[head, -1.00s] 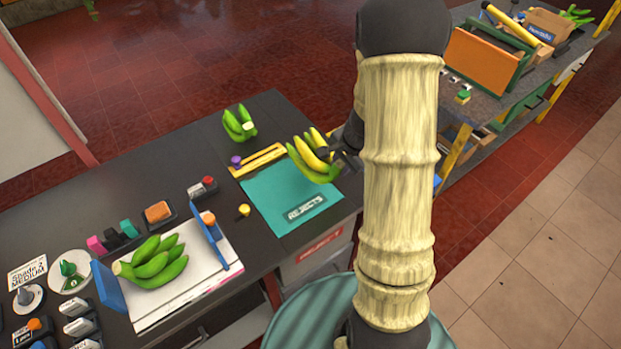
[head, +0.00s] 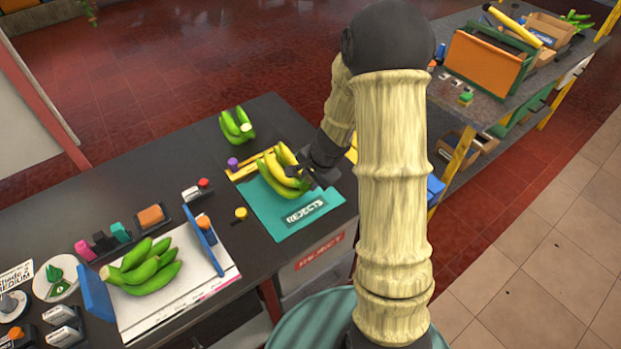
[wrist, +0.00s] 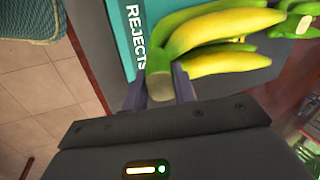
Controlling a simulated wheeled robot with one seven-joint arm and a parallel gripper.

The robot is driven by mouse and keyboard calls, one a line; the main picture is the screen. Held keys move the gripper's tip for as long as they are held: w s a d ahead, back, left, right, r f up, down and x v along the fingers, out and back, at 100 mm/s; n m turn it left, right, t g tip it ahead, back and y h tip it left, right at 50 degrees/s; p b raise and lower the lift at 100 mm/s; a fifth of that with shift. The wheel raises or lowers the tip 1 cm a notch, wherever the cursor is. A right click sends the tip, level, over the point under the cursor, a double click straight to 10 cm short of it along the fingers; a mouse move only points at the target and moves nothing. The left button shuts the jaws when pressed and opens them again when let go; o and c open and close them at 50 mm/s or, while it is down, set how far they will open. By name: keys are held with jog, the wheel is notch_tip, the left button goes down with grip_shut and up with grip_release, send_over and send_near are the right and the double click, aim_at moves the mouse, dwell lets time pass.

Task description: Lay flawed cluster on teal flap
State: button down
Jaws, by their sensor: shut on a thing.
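The flawed cluster (head: 277,175) is a bunch of yellow and green bananas. It is over the teal flap (head: 268,212), which is marked REJECTS and lies at the right end of the dark table. My gripper (head: 309,174) is shut on the bunch's stem end from the right. In the wrist view the bunch (wrist: 205,45) extends away from the jaws (wrist: 159,90), with the teal flap (wrist: 121,12) behind it. I cannot tell whether the bananas touch the flap. The underside of the bunch is hidden.
A green bunch (head: 236,126) sits behind the flap. Another green bunch (head: 150,268) lies on a white board (head: 195,285) between blue side plates. A purple knob (head: 233,164) and a yellow knob (head: 241,213) stand left of the flap. A shelf bench (head: 490,110) is at the right.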

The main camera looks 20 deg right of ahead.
jog(key=shift+f+b, duration=1.35)
jog(key=shift+f, duration=0.2)
jog(key=shift+f+b, duration=0.4)
jog(key=shift+b, duration=0.05)
jog(key=c, duration=1)
grip_release()
jog(key=shift+c, duration=0.2)
jog(key=p+v, duration=0.3)
jog(key=v, duration=1.4)
jog(key=shift+r+p, duration=0.2)
jog(key=shift+p, duration=0.2)
jog(key=s+a+f+n+g+h, duration=0.1)
jog(key=s+a+n, duration=0.4)
jog(key=s+n, duration=0.5)
jog(key=n, duration=0.2)
jog(key=shift+s+a+f+n+h, duration=0.35)
jog(key=shift+s+f+n+h, duration=0.05)
